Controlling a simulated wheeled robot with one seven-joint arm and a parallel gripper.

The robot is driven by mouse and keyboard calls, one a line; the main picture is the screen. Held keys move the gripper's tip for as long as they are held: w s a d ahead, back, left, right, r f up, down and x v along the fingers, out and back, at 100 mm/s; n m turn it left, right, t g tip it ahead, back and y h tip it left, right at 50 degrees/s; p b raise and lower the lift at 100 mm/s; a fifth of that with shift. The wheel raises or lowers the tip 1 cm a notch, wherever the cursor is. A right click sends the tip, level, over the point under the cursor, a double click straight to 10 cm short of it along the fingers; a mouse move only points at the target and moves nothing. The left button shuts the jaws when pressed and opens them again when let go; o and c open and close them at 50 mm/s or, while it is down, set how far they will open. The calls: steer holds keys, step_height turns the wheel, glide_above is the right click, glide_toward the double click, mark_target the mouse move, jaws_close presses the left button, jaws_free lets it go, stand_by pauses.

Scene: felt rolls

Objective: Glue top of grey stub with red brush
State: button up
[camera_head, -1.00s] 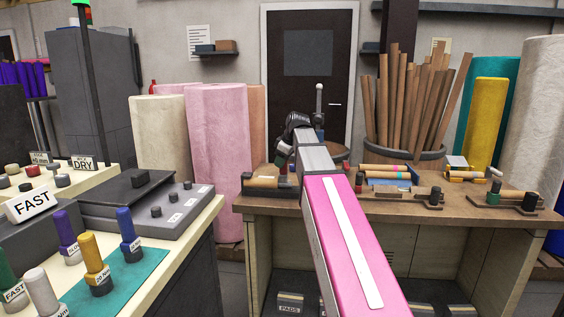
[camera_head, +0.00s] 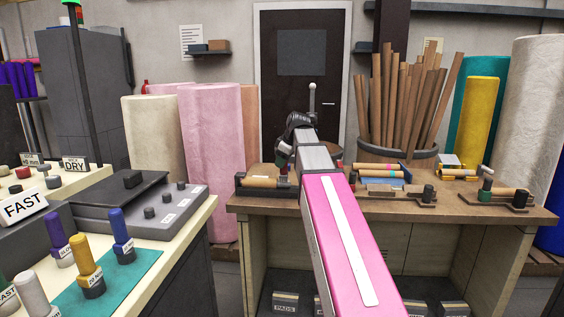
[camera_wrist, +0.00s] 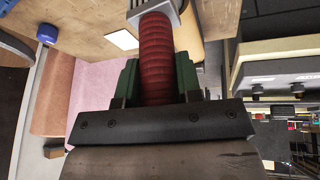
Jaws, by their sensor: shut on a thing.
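The red brush (camera_wrist: 157,55) has a ribbed red handle and a grey block (camera_wrist: 153,15) at its far end in the wrist view. My gripper (camera_wrist: 158,82) is shut on the handle with its green fingers. In the head view my gripper (camera_head: 283,160) is small, above the left part of the wooden bench (camera_head: 335,208), and my pink arm hides much of the bench middle. The brush tip cannot be made out there. I cannot tell for sure which thing is the grey stub.
A dark holder with a tan roll (camera_head: 268,182) lies on the bench near my gripper. Another holder with a roll (camera_head: 494,196) stands at the right. A barrel of tubes (camera_head: 398,155) stands behind. A pale counter (camera_head: 185,232) with labelled bottles is at the left.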

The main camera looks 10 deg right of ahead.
steer(key=shift+s+d, duration=0.25)
steer(key=shift+d, duration=0.4)
steer(key=shift+s+d, duration=0.2)
steer(key=shift+d, duration=0.4)
steer(key=shift+r, duration=0.15)
steer(key=shift+r, duration=0.7)
steer(key=shift+r, duration=0.1)
steer(key=r, duration=0.4)
steer(key=shift+s+a+r, duration=0.15)
steer(key=shift+s+r, duration=0.25)
